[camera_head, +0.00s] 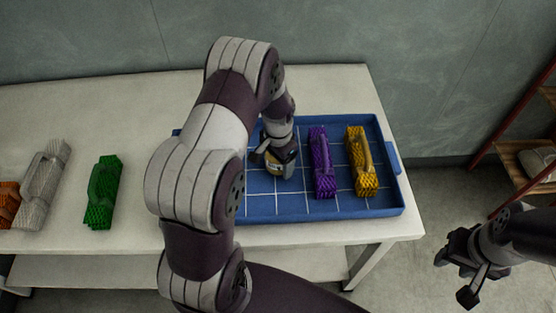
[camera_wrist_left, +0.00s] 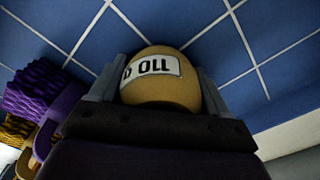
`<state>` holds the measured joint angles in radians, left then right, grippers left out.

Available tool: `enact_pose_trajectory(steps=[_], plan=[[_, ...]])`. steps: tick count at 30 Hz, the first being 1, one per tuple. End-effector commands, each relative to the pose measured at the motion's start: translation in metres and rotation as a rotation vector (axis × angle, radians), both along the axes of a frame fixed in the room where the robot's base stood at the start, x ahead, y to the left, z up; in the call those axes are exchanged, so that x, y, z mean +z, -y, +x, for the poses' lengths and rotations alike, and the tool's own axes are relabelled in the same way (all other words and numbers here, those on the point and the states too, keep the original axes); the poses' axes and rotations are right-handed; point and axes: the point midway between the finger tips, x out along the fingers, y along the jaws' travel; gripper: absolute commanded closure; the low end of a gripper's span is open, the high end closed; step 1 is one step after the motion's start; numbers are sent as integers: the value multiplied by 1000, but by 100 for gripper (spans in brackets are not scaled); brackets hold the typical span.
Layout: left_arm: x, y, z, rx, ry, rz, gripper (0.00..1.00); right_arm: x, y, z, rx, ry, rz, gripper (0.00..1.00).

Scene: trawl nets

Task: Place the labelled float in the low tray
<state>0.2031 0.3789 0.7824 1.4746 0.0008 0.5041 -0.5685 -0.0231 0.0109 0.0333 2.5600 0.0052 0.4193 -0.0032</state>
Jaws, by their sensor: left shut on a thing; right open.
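The labelled float (camera_wrist_left: 158,88) is tan and rounded, with a white label whose visible part reads "OLL" in black. My left gripper (camera_head: 279,166) is shut on it, with one finger on each side in the left wrist view. In the head view a small tan part of the float (camera_head: 284,169) shows under the gripper, over the low blue tray (camera_head: 330,212). I cannot tell whether the float touches the tray floor. My right gripper (camera_head: 462,272) is open and empty, off to the right of the table.
A purple net bundle (camera_head: 321,165) and a yellow one (camera_head: 360,163) lie in the tray's right part. Green (camera_head: 103,193), grey (camera_head: 43,184) and orange (camera_head: 8,203) bundles lie on the table's left. A wooden shelf (camera_head: 530,165) stands far right.

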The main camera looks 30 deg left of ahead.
Motion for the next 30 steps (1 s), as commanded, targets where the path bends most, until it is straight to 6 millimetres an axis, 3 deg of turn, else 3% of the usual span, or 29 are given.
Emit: enact_pose_trajectory(steps=[3,4,6,14,17,24,30], plan=[[-4,0,0,0,0,0,56,-2,0,0,0,0,0,57],[-3,0,0,0,0,0,14,-2,0,0,0,0,0,57],[-3,0,0,0,0,0,0,-1,0,0,0,0,0,57],[4,0,0,0,1,1,0,1,0,0,0,0,0,57],[23,0,1,0,5,1,0,0,0,0,0,0,0,57],[87,0,1,0,5,1,0,-1,0,0,0,0,0,57],[117,1,0,2,2,0,0,-1,0,0,0,0,0,57]])
